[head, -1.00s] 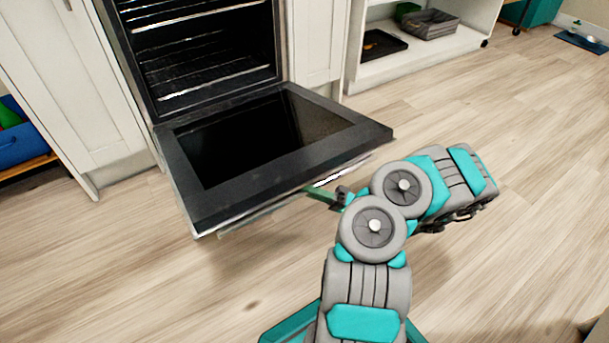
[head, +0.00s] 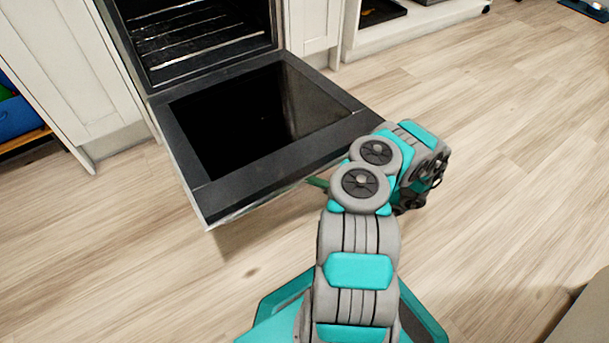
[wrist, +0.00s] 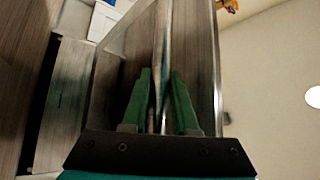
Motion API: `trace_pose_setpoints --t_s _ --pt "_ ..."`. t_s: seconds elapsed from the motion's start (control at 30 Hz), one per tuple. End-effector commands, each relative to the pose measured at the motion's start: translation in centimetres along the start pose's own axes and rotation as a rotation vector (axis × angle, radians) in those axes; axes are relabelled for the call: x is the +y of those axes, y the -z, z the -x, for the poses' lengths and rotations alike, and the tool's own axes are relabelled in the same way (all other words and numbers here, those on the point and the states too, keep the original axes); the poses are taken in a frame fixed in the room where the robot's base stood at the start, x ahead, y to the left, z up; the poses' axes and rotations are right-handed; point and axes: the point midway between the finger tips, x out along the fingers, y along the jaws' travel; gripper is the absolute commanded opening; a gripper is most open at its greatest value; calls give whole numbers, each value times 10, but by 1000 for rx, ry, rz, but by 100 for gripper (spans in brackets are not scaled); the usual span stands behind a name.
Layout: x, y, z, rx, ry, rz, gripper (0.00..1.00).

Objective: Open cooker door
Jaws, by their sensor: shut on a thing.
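The cooker door (head: 195,200) is swung down and lies about level in front of the cooker (head: 200,45), whose dark inside with wire racks shows in the head view. In the wrist view my gripper (wrist: 160,97) has its green fingers on either side of the door's metal handle bar (wrist: 163,35), shut on it. In the head view only a bit of green finger (head: 317,182) shows at the door's front edge; my arm hides the rest, and the handle is mostly out of sight below the edge.
White cabinets (head: 75,75) stand on both sides of the cooker. A white open shelf (head: 405,25) is at the top right, and a blue bin (head: 15,117) sits at the far left.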

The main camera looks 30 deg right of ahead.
Motion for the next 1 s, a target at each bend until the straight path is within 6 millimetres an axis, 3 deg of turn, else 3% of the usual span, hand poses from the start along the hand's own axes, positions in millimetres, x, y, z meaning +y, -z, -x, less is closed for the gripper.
trace_pose_setpoints --t_s 0.27,0.3,0.53,1.0 --pt "0 1 0 2 0 2 0" --pt "0 1 0 2 0 2 29" --pt "0 1 0 1 0 1 55" --pt "0 1 7 1 -1 0 57"
